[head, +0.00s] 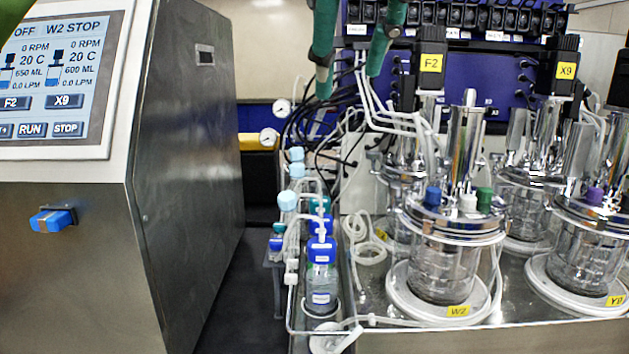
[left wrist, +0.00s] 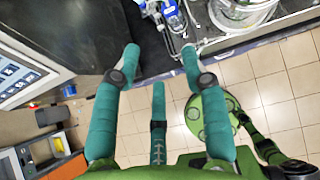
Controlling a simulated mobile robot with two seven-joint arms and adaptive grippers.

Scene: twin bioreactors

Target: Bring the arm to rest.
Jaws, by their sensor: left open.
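My left gripper (head: 349,82) reaches in from the top of the head view, its teal fingers apart and empty. They hang in front of the blue rack, above the tubing and bottles. In the left wrist view the same gripper (left wrist: 160,58) has its fingers spread with nothing between them. Beyond the fingertips there are the dark cabinet top, the bench edge and the tiled floor. My right gripper is not seen in either view.
A control cabinet with a touch screen (head: 55,75) stands at the left. Glass vessels marked W2 (head: 440,270) and Y9 (head: 585,250) stand on the steel bench at the right. A blue-capped bottle (head: 321,285) stands near the bench's left edge. Tiled floor (left wrist: 275,85) is open in front.

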